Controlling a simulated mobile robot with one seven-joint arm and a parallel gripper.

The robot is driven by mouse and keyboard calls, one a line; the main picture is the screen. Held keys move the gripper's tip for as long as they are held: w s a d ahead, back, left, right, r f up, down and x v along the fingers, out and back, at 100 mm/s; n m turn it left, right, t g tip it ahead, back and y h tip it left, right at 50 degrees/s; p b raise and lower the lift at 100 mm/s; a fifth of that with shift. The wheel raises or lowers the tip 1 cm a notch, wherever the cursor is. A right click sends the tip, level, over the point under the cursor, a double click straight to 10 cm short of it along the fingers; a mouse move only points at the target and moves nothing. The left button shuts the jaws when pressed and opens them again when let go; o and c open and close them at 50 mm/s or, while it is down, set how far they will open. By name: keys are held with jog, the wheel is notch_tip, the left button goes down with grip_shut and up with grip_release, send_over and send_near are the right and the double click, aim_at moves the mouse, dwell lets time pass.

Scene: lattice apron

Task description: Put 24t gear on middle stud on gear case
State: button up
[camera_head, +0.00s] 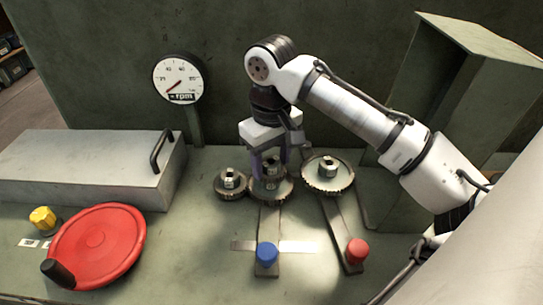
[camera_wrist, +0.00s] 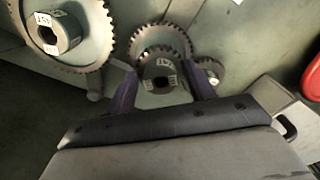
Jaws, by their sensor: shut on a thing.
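A toothed gear (camera_head: 271,190) with a labelled hub sits low between two other gears in the head view, in the middle position; its label looks like 24T but is hard to read. The middle stud is hidden under the gear and fingers. I cannot tell whether the gear is fully seated or slightly above the surface.
A small gear (camera_head: 229,183) is close on the left, a large gear (camera_head: 329,176) close on the right. Levers with a blue knob (camera_head: 267,252) and a red knob (camera_head: 357,250) lie in front. A red handwheel (camera_head: 98,245), metal box (camera_head: 80,165) and rpm gauge (camera_head: 180,78) stand left.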

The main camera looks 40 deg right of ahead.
jog(key=o, duration=1.9)
jog(key=shift+r, duration=0.2)
jog(key=shift+r+p, duration=4)
jog(key=shift+r, duration=0.1)
